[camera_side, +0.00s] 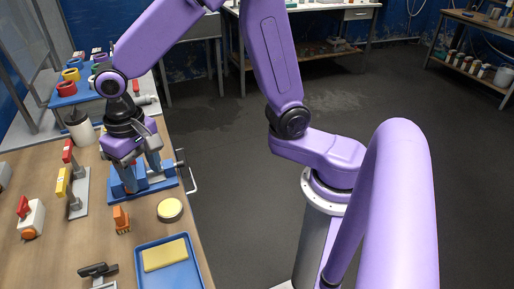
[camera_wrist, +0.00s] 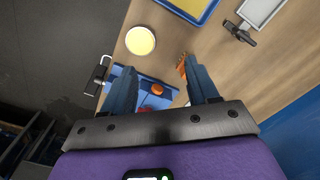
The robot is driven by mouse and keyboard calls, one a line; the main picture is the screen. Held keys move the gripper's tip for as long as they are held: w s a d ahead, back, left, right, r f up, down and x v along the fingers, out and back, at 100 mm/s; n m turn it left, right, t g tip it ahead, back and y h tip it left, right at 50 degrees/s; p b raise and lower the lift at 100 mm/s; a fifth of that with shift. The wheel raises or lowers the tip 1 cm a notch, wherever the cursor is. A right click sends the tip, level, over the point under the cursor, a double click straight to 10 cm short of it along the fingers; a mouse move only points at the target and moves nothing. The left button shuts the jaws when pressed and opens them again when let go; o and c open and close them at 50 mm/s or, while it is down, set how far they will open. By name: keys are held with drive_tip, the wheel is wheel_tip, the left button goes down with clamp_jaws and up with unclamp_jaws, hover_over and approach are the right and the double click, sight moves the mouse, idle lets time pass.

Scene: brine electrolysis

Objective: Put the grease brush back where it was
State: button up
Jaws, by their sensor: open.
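A small orange brush-like object (camera_side: 121,220), which I take to be the grease brush, stands on the wooden table in front of the blue fixture. It also shows in the wrist view (camera_wrist: 182,66), close beside my right-hand finger and apparently outside the gap. My gripper (camera_side: 142,181) points down over the blue fixture (camera_side: 168,183), with its fingers apart and nothing seen held between them. In the wrist view the open fingers (camera_wrist: 161,70) straddle part of the blue fixture (camera_wrist: 117,72), with its orange round knob (camera_wrist: 157,89) between them. The fingers hide part of the fixture.
A round pale-yellow-topped tin (camera_side: 170,210) and a blue tray (camera_side: 146,272) with a yellow sponge (camera_side: 165,255) lie nearer the camera. A grey stand (camera_side: 78,193) with red and yellow handles, a white bottle (camera_side: 80,127) and a black-handled tool (camera_side: 98,270) are on the left.

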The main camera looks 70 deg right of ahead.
drive_tip(key=s+d+n, duration=0.7)
drive_tip(key=s, duration=0.3)
drive_tip(key=s+d+r+n, duration=0.1)
drive_tip(key=s+d+n, duration=0.5)
drive_tip(key=s, duration=0.4)
drive_tip(key=shift+s+d+n, duration=0.25)
drive_tip(key=shift+d+n, duration=0.15)
drive_tip(key=shift+n, duration=0.1)
drive_tip(key=shift+r, duration=0.1)
